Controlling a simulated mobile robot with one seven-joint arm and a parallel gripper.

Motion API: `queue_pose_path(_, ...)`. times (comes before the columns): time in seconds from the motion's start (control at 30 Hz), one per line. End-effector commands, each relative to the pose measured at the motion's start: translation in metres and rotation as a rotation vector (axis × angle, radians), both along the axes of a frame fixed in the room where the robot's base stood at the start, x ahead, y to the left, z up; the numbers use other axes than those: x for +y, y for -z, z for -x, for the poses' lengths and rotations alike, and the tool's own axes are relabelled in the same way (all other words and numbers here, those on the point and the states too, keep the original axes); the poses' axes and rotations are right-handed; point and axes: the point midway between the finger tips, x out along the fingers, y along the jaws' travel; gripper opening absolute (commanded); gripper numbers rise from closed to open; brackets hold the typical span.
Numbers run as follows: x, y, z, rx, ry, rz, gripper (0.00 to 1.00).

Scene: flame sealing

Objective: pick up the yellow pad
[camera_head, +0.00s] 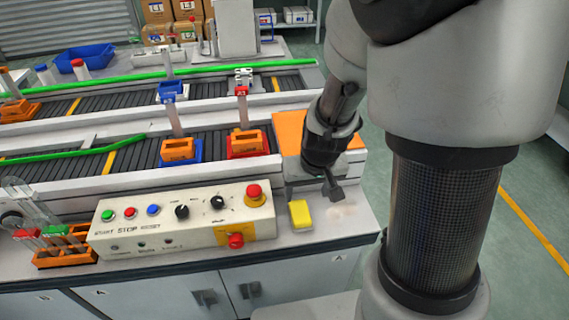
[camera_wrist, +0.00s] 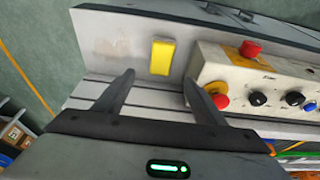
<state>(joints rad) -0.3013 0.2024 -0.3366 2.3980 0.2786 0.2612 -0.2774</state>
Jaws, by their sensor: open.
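The yellow pad (camera_head: 300,214) lies on the light worktop, just right of the control panel, near the front edge in the head view. It also shows in the wrist view (camera_wrist: 162,56), fully visible and beyond my fingertips. My gripper (camera_head: 325,192) is above the worktop, a little behind and to the right of the pad in the head view. In the wrist view my gripper (camera_wrist: 158,78) has its two fingers spread apart with nothing between them. The pad lies ahead of the gap, apart from both fingers.
The control panel (camera_head: 180,220) with its buttons stands close beside the pad; its red knob (camera_wrist: 220,94) is near one finger in the wrist view. An orange plate (camera_head: 289,130) lies behind. An orange rack with tubes (camera_head: 65,245) is far left. Bare worktop lies right of the pad.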

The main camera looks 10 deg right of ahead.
Motion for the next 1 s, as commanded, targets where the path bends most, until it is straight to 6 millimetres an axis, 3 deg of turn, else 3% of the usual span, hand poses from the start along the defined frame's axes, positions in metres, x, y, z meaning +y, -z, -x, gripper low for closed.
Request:
queue_pose_path(0.03, -0.001, 0.019, -0.003, 0.003, 0.003, 0.001, 0.64)
queue_pose_path(0.1, -0.001, 0.034, -0.008, 0.003, 0.002, 0.0, 0.64)
queue_pose_path(0.3, 0.0, 0.066, -0.019, 0.002, 0.002, -0.001, 0.64)
queue_pose_path(0.57, 0.001, 0.078, -0.024, 0.0, 0.0, 0.0, 0.64)
queue_pose_path(0.87, 0.004, 0.119, -0.035, 0.003, 0.002, -0.001, 0.64)
queue_pose_path(1.0, 0.004, 0.125, -0.039, 0.0, -0.001, -0.001, 0.64)
